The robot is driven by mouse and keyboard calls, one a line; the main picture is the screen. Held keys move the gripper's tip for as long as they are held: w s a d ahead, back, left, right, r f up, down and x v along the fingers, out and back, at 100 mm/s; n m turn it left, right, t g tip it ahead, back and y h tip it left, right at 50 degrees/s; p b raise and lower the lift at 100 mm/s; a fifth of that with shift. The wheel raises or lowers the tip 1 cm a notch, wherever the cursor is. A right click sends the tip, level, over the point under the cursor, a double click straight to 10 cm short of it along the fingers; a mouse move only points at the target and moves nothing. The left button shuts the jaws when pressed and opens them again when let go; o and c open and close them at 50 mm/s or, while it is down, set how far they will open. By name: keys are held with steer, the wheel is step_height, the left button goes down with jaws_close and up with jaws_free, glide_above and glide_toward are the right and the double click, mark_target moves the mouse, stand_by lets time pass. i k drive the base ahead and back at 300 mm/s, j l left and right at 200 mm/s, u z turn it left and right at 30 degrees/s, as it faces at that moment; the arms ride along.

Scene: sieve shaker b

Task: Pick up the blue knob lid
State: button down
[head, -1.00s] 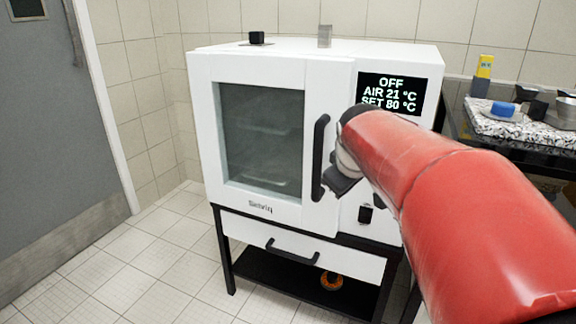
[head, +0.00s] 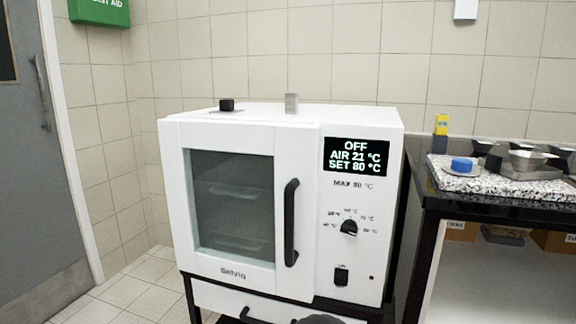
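The blue knob lid (head: 461,165) is small at the right of the head view. Its blue knob stands up from a pale round base, resting on a speckled slab on the dark bench. No gripper is near it. My gripper's fingers are not in view; only a dark rounded piece, probably of my arm, shows at the bottom edge. What it holds, if anything, is hidden.
A white oven (head: 299,165) with a shut glass door stands in the middle. The speckled slab (head: 500,184) also carries a metal bowl (head: 528,161) and dark dishes. Floor shows at lower left.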

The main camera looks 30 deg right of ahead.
mark_target(462, 167)
steer(key=z, duration=1.7)
